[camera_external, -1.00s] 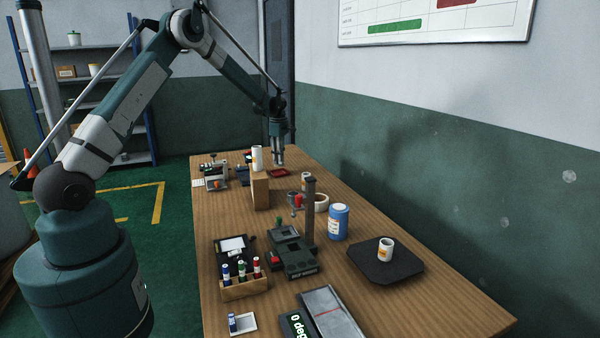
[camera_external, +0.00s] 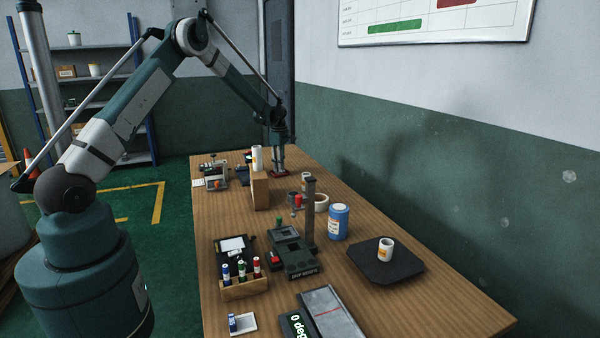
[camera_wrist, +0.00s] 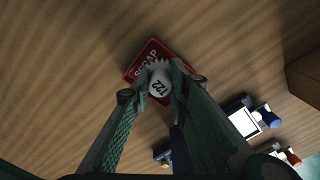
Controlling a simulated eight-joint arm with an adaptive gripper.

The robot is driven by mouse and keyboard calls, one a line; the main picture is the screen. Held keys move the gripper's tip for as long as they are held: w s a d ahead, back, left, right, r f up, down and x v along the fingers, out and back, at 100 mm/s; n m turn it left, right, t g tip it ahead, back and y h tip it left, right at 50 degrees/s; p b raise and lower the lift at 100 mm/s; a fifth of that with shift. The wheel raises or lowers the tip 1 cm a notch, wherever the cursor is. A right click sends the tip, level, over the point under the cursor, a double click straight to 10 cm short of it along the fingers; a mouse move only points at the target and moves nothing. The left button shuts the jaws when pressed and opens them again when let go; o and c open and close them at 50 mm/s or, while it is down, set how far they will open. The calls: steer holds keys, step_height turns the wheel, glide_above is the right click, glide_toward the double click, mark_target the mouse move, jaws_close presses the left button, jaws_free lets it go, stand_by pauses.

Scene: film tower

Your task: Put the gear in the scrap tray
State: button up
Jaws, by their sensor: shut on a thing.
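The gear (camera_wrist: 159,86) is a pale toothed piece with a round hub marked "122". It sits between my fingertips in the wrist view, and my gripper (camera_wrist: 160,90) is shut on it. The red scrap tray (camera_wrist: 133,72), lettered "SCRAP", lies directly behind the gear in that view. I cannot tell whether the gear touches the tray floor. In the external view my gripper (camera_external: 278,168) points down at the scrap tray (camera_external: 287,172) near the far end of the table. The gear is too small to make out there.
A wooden block (camera_external: 260,190) with a white cylinder on top stands just in front of my gripper. A post (camera_external: 310,215), a white ring (camera_external: 321,203) and a blue bottle (camera_external: 338,222) stand nearer. The wood around the tray is mostly clear in the wrist view.

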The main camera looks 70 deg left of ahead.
steer(key=shift+f, duration=0.1)
steer(key=o, duration=0.9)
step_height(320, 180, up, 12)
steer(key=shift+r+p, duration=0.15)
steer(key=shift+p, duration=0.55)
stand_by(0.4)
stand_by(0.4)
